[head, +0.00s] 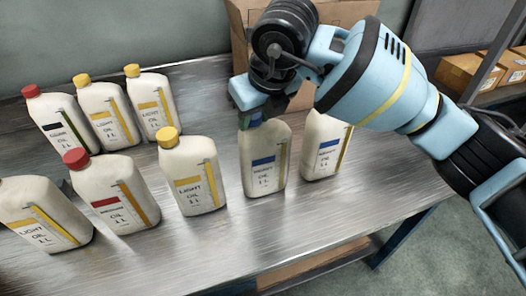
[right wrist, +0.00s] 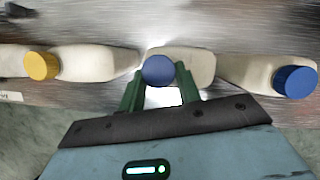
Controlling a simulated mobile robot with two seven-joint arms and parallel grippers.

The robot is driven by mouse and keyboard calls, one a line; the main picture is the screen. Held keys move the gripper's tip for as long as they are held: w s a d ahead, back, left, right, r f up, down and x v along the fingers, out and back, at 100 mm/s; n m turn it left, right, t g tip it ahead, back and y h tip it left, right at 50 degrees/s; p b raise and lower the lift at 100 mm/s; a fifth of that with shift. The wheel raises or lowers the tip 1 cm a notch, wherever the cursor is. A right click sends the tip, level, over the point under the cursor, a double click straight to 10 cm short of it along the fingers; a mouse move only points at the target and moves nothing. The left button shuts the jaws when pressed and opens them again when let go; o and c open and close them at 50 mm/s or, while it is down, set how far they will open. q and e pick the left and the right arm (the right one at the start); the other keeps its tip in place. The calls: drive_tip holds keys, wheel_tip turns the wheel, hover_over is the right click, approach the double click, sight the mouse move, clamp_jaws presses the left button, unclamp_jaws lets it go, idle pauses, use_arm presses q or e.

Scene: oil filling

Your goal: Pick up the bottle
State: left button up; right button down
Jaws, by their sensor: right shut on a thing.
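The bottle (head: 264,163) is a white oil bottle with a blue label, upright on the metal table in the head view. My right gripper (head: 252,122) comes down on its top from above. In the right wrist view the green fingers of my right gripper (right wrist: 160,82) are shut on the blue cap (right wrist: 158,70), one on each side. The bottle's white body (right wrist: 195,62) shows behind the cap. I cannot see a gap between the bottle and the table. My left gripper is not in view.
Another blue-label bottle (head: 322,146) stands close on the right, and a yellow-capped bottle (head: 190,178) on the left. Several more bottles stand further left on the table (head: 330,215). A cardboard box (head: 240,40) is behind. The table's front right is clear.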

drive_tip(key=shift+r, duration=0.25)
drive_tip(key=shift+r, duration=1.45)
drive_tip(key=shift+s+r, duration=0.1)
drive_tip(key=shift+r, duration=0.1)
drive_tip(key=s+a, duration=0.2)
drive_tip(key=s, duration=0.5)
drive_tip(key=s+a+r+b, duration=0.1)
drive_tip(key=s+a, duration=0.1)
drive_tip(key=s, duration=0.6)
drive_tip(key=shift+s+r, duration=0.15)
drive_tip(key=shift+s, duration=0.05)
